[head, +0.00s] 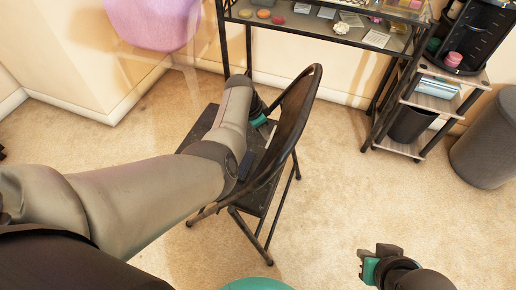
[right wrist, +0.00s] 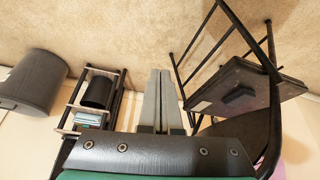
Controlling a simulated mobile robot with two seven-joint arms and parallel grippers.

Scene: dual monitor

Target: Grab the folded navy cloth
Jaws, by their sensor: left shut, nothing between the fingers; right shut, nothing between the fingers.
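A small dark folded item (right wrist: 238,97), which looks like the navy cloth, lies on the seat of a black folding chair (right wrist: 262,75) in the right wrist view. In the head view a dark blue patch (head: 246,161) shows on the seat between my left forearm and the chair's backrest (head: 296,112); it looks like the same cloth. My left gripper (head: 266,124) is over the far part of the seat, beyond the cloth, shut and empty, partly hidden by the backrest. My right gripper (head: 368,262) is low at the right, apart from the chair; its fingers (right wrist: 160,98) are shut and empty.
A black desk (head: 330,30) with small items stands behind the chair. A shelf cart (head: 428,105) with a black bin and a grey trash can (head: 488,140) stand at the right. A purple seat (head: 153,22) is at upper left.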

